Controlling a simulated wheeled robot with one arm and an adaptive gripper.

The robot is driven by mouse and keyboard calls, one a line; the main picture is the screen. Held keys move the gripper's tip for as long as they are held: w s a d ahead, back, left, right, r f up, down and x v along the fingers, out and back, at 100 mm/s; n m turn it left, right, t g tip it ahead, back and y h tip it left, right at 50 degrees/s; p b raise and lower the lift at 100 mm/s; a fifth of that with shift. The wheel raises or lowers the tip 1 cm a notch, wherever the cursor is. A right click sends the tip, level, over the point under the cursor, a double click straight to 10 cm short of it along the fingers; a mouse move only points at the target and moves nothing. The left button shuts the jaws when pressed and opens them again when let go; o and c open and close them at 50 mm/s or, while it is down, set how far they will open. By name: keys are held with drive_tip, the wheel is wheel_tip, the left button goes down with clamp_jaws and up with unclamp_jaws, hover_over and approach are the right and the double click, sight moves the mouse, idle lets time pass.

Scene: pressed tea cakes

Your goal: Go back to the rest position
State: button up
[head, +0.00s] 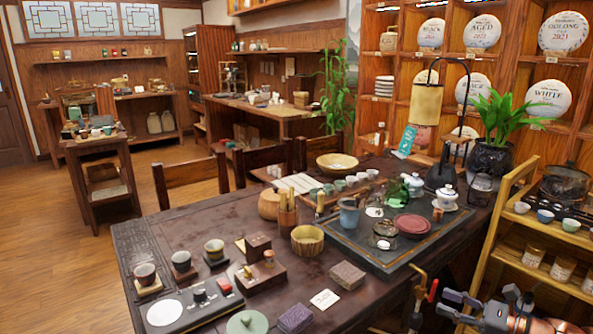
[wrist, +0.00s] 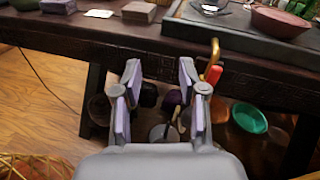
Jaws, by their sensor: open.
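My gripper (wrist: 160,75) is open and empty in the wrist view. Its two fingers with purple pads stand wide apart, with nothing between them. Past them are the dark table's front edge and the shaded space beneath it. In the head view my gripper (head: 446,305) is at the lower right, beside the front edge of the dark wooden table (head: 215,215). A brass-coloured curved piece with a red part (wrist: 214,68) shows just right of the fingers in the wrist view; I cannot tell whether it touches them.
A tea tray (head: 370,262) with a pot, cups and a red dish stands on the table. A wooden shelf rack (head: 497,235) is close at right. Under the table are a green bowl (wrist: 248,118) and dark vessels. Open floor (head: 60,255) lies at left.

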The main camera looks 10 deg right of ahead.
drive_tip(key=s+a+r+n+g, duration=0.15)
drive_tip(key=a+n+g, duration=0.25)
drive_tip(key=a, duration=0.4)
drive_tip(key=s+a+r+n+g, duration=0.1)
drive_tip(key=s+a+n+g, duration=0.25)
drive_tip(key=a, duration=0.35)
drive_tip(key=s+a+r+n+g, duration=0.1)
drive_tip(key=s+a+n+g, duration=0.15)
drive_tip(key=a+n, duration=0.4)
drive_tip(key=s+a+f+n+g+h, duration=0.1)
drive_tip(key=s+a+n+g+h, duration=0.25)
drive_tip(key=s, duration=0.45)
drive_tip(key=s+a+f+n+g+h, duration=0.1)
drive_tip(key=s+a+n+g+h, duration=0.2)
drive_tip(key=s, duration=0.4)
drive_tip(key=s+d+n+t+h, duration=0.1)
drive_tip(key=s+d+n+h, duration=0.45)
drive_tip(key=s, duration=0.25)
wheel_tip(320, 180, up, 19)
drive_tip(key=t+p, duration=0.1)
drive_tip(key=p, duration=1.7)
drive_tip(key=shift+w+a, duration=0.25)
drive_tip(key=shift+w, duration=0.15)
